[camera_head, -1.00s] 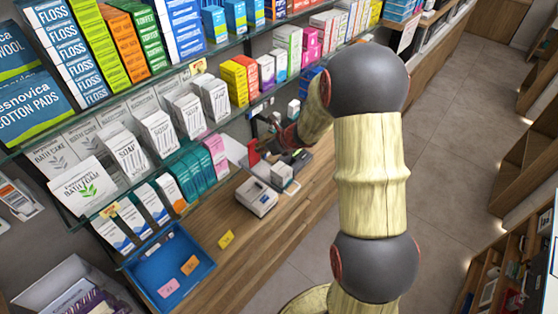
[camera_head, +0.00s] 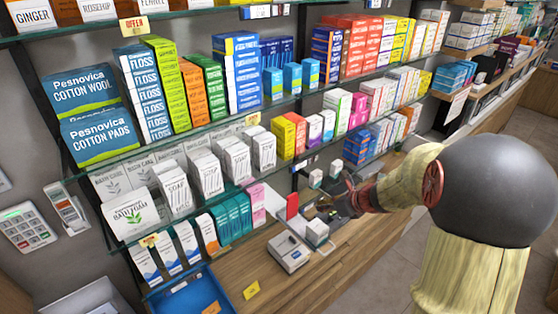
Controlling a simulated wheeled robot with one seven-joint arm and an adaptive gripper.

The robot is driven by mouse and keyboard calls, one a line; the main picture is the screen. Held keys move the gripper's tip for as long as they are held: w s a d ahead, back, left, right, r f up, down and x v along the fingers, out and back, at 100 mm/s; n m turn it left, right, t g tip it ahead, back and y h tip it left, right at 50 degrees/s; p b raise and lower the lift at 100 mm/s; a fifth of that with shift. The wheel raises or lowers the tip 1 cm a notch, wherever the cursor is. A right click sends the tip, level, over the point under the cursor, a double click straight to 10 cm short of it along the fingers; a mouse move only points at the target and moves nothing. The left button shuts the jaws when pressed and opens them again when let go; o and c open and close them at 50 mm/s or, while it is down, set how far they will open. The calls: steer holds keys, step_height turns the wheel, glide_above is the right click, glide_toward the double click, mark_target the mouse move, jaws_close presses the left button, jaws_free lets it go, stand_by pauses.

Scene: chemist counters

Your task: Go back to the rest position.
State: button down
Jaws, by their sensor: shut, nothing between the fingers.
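My arm comes in from the right, with its large dark joint and cream links in front of the aisle. My gripper (camera_head: 333,203) is dark, shut and empty. It is at the end of the arm, in front of the lower shelves and over the back part of the wooden counter (camera_head: 262,268). It is small and partly merges with dark items behind it, so I cannot tell its exact height.
A grey device (camera_head: 289,251) and a small white box (camera_head: 317,232) stand on the counter close to my gripper. A blue tray (camera_head: 195,297) is at the front left. Glass shelves with several medicine boxes (camera_head: 236,70) line the wall. The aisle floor is at the right.

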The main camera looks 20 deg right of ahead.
steer(key=s+a+f+n+g+h+b, duration=0.1)
steer(key=s+a+f+n+b, duration=0.2)
steer(key=s+a+n+b, duration=0.2)
steer(key=s+a+f+n+g+h+b, duration=0.1)
steer(key=s+a+f+n+b, duration=0.3)
steer(key=s+n+b, duration=0.8)
steer(key=s+a+f+n+h+b, duration=0.1)
steer(key=s+a+f+n+b, duration=0.3)
steer(key=s+a+n+b, duration=0.3)
steer(key=s+n+b, duration=0.2)
steer(key=s+n, duration=0.3)
steer(key=n, duration=0.3)
steer(key=shift+a+f+g, duration=0.15)
steer(key=shift+a+g, duration=0.15)
steer(key=shift+g, duration=0.1)
